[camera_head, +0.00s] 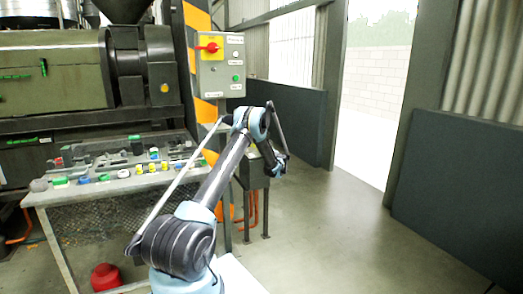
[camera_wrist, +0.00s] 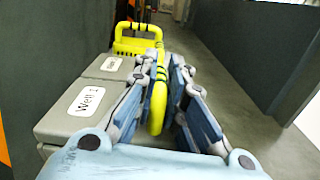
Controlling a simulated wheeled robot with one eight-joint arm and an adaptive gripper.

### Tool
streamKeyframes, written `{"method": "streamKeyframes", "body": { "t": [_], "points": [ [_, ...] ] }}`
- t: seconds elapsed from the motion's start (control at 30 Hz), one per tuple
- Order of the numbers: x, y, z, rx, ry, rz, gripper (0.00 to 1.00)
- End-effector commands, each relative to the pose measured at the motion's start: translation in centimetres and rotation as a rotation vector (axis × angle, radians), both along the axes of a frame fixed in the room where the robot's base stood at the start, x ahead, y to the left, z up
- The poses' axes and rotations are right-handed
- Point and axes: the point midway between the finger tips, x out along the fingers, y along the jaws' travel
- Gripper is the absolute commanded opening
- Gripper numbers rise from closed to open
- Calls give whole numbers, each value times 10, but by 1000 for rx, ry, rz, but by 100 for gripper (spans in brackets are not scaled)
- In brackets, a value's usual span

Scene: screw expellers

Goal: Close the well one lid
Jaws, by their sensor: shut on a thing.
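In the wrist view, a grey panel labelled "Well 1" (camera_wrist: 64,122) lies at the left, on top of a grey box. A second grey panel (camera_wrist: 97,72), its label too small to read, lies just beyond it. A yellow handle (camera_wrist: 158,112) stands up at the right side of these panels. My gripper (camera_wrist: 164,88) is shut on this handle, with a finger on each side. I cannot tell whether the well one lid lies fully flat. In the head view my gripper (camera_head: 279,165) is at the box (camera_head: 253,168), mostly hidden by my arm.
Another yellow handle (camera_wrist: 133,43) stands farther back. A dark wall is close on the left in the wrist view. A control box (camera_head: 220,65) with a red knob stands behind. A cluttered table (camera_head: 110,182) is at left; open floor (camera_head: 330,240) is at right.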

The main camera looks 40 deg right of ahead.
Motion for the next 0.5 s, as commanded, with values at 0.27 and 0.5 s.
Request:
{"method": "streamKeyframes", "body": {
  "t": [0.27, 0.5],
  "points": [
    [1, 4, -7, -5, 4, 10, 0],
    [2, 5, -7, -5, 5, 10, 0]
  ]
}}
